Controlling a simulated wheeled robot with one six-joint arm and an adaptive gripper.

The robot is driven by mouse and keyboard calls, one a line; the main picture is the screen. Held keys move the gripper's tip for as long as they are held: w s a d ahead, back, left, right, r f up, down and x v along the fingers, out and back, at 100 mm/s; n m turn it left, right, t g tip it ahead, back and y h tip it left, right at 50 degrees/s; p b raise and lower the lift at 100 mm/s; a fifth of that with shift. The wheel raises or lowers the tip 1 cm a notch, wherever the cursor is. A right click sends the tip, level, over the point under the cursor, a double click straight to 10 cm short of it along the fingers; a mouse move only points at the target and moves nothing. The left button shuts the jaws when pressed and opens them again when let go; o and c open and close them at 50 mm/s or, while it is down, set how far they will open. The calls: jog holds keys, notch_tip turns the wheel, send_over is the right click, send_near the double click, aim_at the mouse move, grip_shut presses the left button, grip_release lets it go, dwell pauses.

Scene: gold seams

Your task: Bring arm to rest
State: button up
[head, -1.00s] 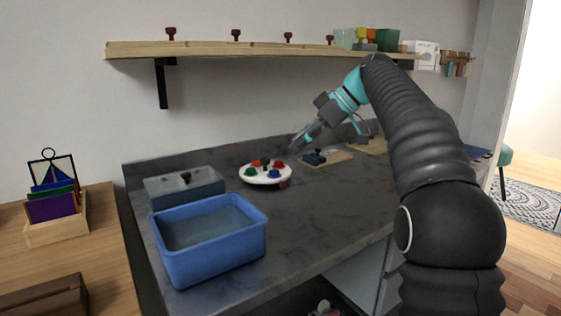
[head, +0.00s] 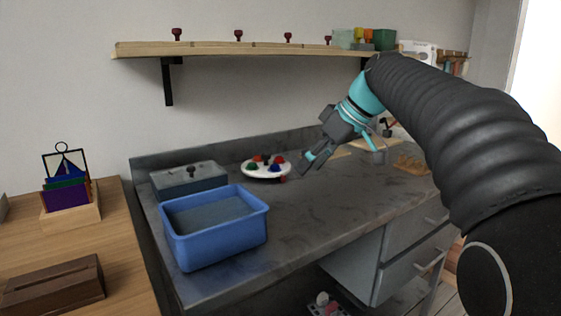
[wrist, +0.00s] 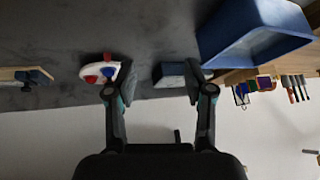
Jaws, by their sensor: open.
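My arm reaches in from the right in the head view. My gripper (head: 312,162) is above the dark grey counter, to the right of a white round tray with coloured knobs (head: 266,172). In the wrist view my gripper (wrist: 159,92) shows its two fingers spread wide apart, with nothing held between them. The counter fills the upper part of the wrist view, which is upside down. The white tray also shows there (wrist: 93,71), beside one finger.
A blue bin (head: 215,228) and a grey lidded box (head: 189,180) stand on the counter's left. A wooden shelf (head: 260,49) with red knobs runs along the wall above. A wooden table (head: 100,240) is at the left. The counter's front middle (head: 310,215) is clear.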

jog(key=s+d+f+m+t+h, duration=0.1)
jog(key=s+d+f+m+h, duration=0.2)
jog(key=s+f, duration=0.8)
jog(key=s+d+f+m+t+h, duration=0.1)
jog(key=s+d+f+m+h, duration=0.2)
jog(key=s+d+f+m, duration=0.3)
jog(key=s+f+m, duration=0.1)
jog(key=s+f, duration=0.3)
jog(key=s, duration=0.6)
jog(key=shift+s+f+t+h, duration=0.3)
jog(key=shift+f, duration=0.05)
